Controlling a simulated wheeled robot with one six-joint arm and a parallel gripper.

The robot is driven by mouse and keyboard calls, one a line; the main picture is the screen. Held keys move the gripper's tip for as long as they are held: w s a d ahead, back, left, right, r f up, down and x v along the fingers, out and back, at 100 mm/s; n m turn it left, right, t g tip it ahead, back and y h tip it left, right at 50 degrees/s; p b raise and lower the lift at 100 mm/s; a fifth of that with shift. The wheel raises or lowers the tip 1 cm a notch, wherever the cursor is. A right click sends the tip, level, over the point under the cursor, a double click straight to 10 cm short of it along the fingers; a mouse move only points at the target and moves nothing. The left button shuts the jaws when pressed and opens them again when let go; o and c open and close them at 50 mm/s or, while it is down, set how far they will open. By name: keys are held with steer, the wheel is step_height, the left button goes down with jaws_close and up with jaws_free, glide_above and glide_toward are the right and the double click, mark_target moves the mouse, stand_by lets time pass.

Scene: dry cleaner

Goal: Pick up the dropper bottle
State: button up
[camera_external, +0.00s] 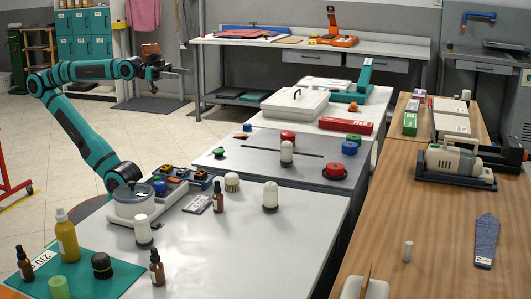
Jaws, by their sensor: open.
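Several small brown bottles with dark tops stand upright on the near white table. One brown bottle (218,197) stands mid-table beside a small grey card. Another brown bottle (157,268) stands near the front, right of the green mat. A third brown bottle (24,263) stands on the mat's left part. They are too small to tell which is the dropper bottle. My gripper (180,72) is raised high, above and behind the near table, far from all of them. It is open, with nothing seen between its fingers.
White-topped cylinders (270,196) stand around mid-table. The table's front right is clear.

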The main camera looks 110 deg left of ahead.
steer(key=w+d+r+g+h, duration=0.15)
steer(key=w+d+g, duration=0.35)
steer(key=w, duration=0.6)
steer(key=g+y, duration=0.2)
steer(key=g, duration=1)
glide_above(217, 182)
step_height(217, 182, down, 11)
steer(key=shift+h, duration=0.25)
step_height(217, 182, down, 12)
steer(key=shift+a+f, duration=0.1)
steer(key=shift+s+a+f, duration=0.1)
steer(key=shift+a+f, duration=0.05)
steer(key=shift+f, duration=1.25)
steer(key=shift+s+a+f, duration=0.1)
steer(key=shift+f, duration=1.25)
steer(key=c, duration=1.1)
steer(key=shift+o, duration=0.2)
step_height(217, 182, up, 10)
steer(key=shift+r, duration=0.1)
